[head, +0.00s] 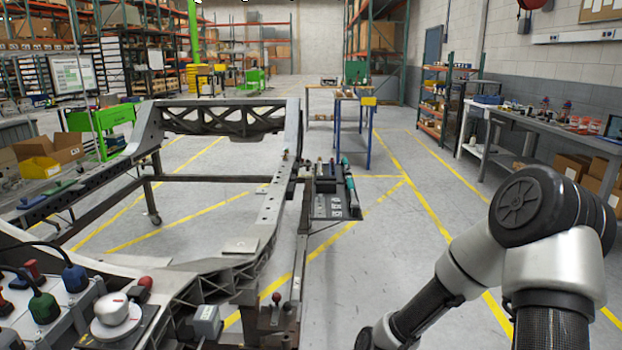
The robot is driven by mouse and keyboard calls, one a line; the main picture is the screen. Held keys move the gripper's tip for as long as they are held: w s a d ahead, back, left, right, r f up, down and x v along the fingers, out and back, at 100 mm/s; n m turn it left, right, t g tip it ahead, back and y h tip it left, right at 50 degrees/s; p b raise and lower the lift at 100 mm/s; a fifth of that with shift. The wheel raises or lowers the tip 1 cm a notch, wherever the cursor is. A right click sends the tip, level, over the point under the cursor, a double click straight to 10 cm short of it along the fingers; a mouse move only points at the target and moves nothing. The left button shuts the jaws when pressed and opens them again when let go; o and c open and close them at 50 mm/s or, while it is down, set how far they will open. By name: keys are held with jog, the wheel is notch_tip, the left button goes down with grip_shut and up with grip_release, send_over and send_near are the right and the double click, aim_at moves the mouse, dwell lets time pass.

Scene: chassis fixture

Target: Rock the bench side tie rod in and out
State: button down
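The grey chassis frame (273,205) fills the left half of the head view, with its right-hand rail facing the open floor. At the near end of that rail, a short upright piece with a small red top (276,298) stands on a dark bracket (273,322). I cannot tell whether this is the bench side tie rod; no rod stands out clearly. My arm comes in at the lower right, bends at its elbow and runs down to the left. Its end drops past the bottom edge, so my gripper is out of view.
A dark tool tray (332,207) stands beside the right rail. A white round device with a red knob (118,313) and several coloured fittings are at lower left. A workbench (555,130) lines the right wall.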

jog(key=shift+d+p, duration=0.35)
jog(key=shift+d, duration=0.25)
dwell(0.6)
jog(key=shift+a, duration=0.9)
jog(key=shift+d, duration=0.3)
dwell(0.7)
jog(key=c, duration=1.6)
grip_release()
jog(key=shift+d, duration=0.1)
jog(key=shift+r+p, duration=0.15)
jog(key=shift+p, duration=0.25)
